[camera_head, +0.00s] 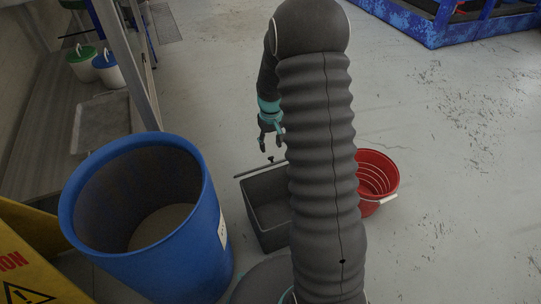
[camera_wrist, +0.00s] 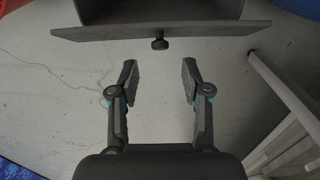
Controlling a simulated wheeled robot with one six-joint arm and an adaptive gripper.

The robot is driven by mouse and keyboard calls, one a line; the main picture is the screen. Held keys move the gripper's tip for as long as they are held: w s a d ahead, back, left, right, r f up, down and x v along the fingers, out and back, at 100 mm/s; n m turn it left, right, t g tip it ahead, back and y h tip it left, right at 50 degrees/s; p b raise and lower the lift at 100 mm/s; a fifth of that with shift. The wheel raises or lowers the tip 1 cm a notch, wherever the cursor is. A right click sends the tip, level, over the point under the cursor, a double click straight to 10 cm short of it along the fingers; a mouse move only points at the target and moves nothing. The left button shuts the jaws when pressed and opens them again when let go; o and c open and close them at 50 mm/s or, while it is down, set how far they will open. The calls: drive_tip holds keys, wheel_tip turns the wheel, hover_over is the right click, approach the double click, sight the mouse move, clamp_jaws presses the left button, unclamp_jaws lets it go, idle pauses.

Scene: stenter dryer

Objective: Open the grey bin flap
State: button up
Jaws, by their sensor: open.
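The grey bin (camera_head: 266,233) stands on the floor between a blue drum and my arm, which hides its right side. Its grey flap (camera_head: 255,172) shows as a thin strip along the bin's far side, with a small dark knob (camera_head: 270,159). In the wrist view the flap (camera_wrist: 100,33) spans the top as a narrow plate, and the knob (camera_wrist: 159,44) sticks out from its middle. The bin's dark body (camera_wrist: 160,10) shows behind it. My gripper (camera_head: 271,146) is open and empty. In the wrist view its fingertips (camera_wrist: 159,68) are apart, lined up with the knob and short of it.
The blue drum (camera_head: 210,250) stands close left of the bin, and a red bucket (camera_head: 378,172) close right. A yellow sign (camera_head: 40,260) is at lower left. A pale frame post (camera_head: 125,65) rises beyond the drum. Floor (camera_head: 440,130) to the right is clear.

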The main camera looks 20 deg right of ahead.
wheel_tip(320, 180, down, 6)
drive_tip(key=shift+r, duration=0.1)
idle(0.4)
clamp_jaws()
